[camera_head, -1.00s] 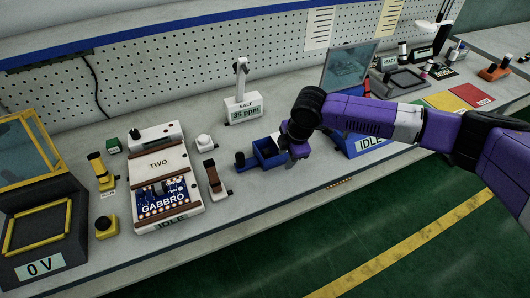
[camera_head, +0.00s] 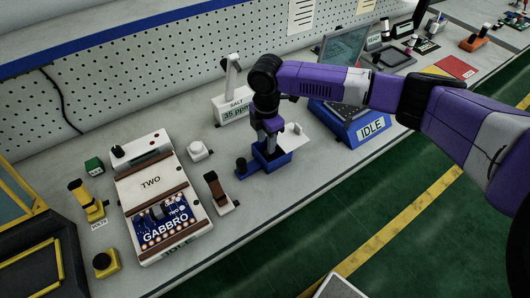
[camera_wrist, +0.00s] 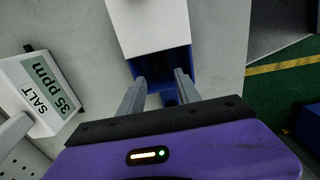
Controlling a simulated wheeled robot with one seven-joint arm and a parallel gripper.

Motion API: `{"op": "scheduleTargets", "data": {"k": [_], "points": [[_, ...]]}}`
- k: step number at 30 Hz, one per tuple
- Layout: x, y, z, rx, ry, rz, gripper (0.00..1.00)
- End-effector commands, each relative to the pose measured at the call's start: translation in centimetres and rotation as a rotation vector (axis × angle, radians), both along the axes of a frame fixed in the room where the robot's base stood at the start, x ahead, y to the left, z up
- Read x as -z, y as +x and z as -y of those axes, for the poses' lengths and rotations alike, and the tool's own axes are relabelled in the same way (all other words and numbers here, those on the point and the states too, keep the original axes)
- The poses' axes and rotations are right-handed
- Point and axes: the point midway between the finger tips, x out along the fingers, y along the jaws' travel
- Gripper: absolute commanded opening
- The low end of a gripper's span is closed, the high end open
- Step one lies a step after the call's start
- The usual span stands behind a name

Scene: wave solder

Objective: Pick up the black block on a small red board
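My gripper (camera_head: 270,147) points down over the small blue bin (camera_head: 283,161). In the wrist view its two fingers (camera_wrist: 160,76) stand apart above the bin's blue interior, with nothing seen between them. At the far right of the bench, a small orange-red base (camera_head: 475,41) carries a dark block (camera_head: 484,29); it is small, and I cannot tell if this is the task's block and board. It is well away from my gripper and out of the wrist view.
The salt meter (camera_head: 232,108) stands behind. The white GABBRO machine (camera_head: 150,165) is on the left.

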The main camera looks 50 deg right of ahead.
Motion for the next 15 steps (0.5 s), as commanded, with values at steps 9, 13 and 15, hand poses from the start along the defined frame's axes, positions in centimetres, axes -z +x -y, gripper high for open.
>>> {"op": "scheduleTargets", "data": {"k": [9,13,15], "points": [[3.7,-0.3,-0.1,0.0,0.002,-0.003,0.4],[5.4,-0.3,0.0,0.001,-0.001,0.0,0.4],[5.8,-0.3,0.0,0.001,-0.001,0.0,0.4]]}}
